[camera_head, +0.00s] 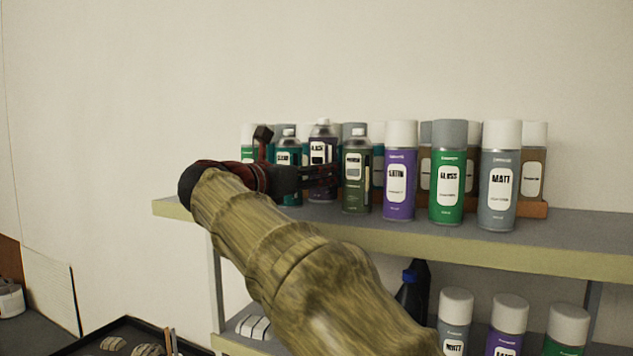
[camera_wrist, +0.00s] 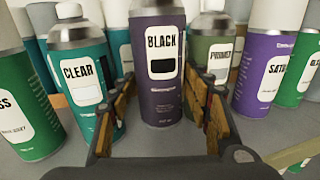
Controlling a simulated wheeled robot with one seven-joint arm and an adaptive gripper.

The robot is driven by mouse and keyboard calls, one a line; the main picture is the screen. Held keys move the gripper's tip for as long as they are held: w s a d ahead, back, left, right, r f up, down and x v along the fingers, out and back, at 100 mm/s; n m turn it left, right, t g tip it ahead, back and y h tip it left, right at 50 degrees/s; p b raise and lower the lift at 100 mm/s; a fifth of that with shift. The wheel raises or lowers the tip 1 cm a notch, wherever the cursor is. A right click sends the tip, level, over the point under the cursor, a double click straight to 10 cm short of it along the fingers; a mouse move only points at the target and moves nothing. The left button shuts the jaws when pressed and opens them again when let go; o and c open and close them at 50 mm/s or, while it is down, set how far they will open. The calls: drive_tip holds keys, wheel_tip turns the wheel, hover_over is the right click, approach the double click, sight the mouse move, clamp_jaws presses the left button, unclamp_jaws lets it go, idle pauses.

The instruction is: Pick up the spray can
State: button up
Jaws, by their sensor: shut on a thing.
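A dark purple spray can labelled BLACK (camera_head: 322,150) stands upright on the upper shelf. It also fills the middle of the wrist view (camera_wrist: 162,95). My gripper (camera_head: 325,178) reaches it from the left in the head view. A teal can labelled CLEAR (camera_wrist: 80,82) stands close to the left finger, and a green can labelled PRIMER (camera_wrist: 217,58) stands close behind the right finger. The lower part of the BLACK can is partly hidden by my gripper in the head view.
The upper shelf (camera_head: 560,240) holds a row of cans, including purple SATIN (camera_head: 399,185), green GLOSS (camera_head: 447,185) and grey MATT (camera_head: 498,190). More cans stand behind them. The lower shelf holds more cans (camera_head: 508,320) and a dark bottle with a blue cap (camera_head: 412,290).

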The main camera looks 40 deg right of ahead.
sight(316, 133)
wheel_tip(316, 133, up, 16)
drive_tip(key=p, duration=0.3)
drive_tip(key=shift+f, duration=0.1)
drive_tip(key=o, duration=0.8)
drive_tip(key=shift+c, duration=0.2)
drive_tip(key=c, duration=1.2)
clamp_jaws()
